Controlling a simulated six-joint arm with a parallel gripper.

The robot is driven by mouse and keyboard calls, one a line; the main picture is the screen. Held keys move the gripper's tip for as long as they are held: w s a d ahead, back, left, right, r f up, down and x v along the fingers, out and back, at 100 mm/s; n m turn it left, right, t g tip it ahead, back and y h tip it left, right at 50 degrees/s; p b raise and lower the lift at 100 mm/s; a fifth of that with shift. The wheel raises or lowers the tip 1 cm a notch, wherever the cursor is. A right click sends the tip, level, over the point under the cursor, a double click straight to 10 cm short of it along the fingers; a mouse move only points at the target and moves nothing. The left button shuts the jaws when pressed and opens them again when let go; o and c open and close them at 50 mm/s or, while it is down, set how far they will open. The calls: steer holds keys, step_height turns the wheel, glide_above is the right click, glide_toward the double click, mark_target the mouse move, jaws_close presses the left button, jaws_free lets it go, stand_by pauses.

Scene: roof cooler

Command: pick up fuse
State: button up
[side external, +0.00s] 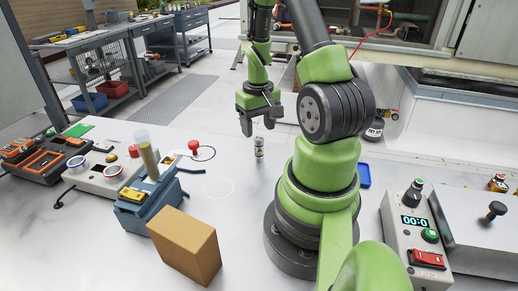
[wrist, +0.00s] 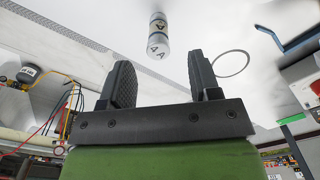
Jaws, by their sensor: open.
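The fuse (side external: 259,146) is a small light cylinder with dark markings, standing upright on the white table. In the wrist view the fuse (wrist: 158,36) shows beyond the fingertips, a little left of the middle of the gap. My gripper (side external: 258,126) is above the fuse, with its fingers pointing down and apart. In the wrist view my gripper (wrist: 160,70) has its two dark fingers spread with nothing between them. The fuse is not touched by either finger.
A cardboard box (side external: 186,243), a blue fixture (side external: 157,200) and a red-button device (side external: 195,148) stand left of the fuse. A timer box (side external: 415,232) is at the right. The table around the fuse is clear.

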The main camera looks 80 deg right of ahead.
mark_target(259, 138)
step_height(259, 138, down, 5)
steer(key=shift+s+f, duration=0.1)
stand_by(0.3)
steer(key=c, duration=1)
